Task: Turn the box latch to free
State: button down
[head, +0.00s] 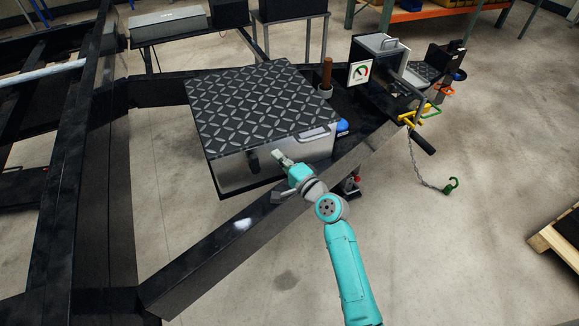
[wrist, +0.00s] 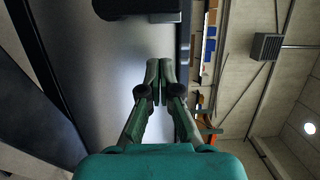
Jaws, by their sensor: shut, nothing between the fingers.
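The box (head: 226,178) has grey sides and a dark checker-plate lid (head: 250,100), which lies closed on it. A dark latch-like part (head: 253,160) sits on its front face below the lid edge; I cannot tell which way it is turned. In the wrist view, a black part (wrist: 138,7) at the top edge, cut off by the frame, seems to be this latch, against the grey box face (wrist: 110,65). My gripper (head: 279,156) is in front of that face, right of the latch. Its fingertips (wrist: 158,68) are together and empty, apart from the latch.
A grey handle (head: 315,133) and a blue part (head: 342,126) are at the box's right front corner. A black frame beam (head: 240,228) runs below my arm. A gauge (head: 360,72) and yellow handle (head: 408,118) stand right. The floor at right is mostly open.

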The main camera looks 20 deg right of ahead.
aim_at(254, 163)
jog(key=shift+s+a, duration=0.2)
jog(key=shift+a, duration=1.7)
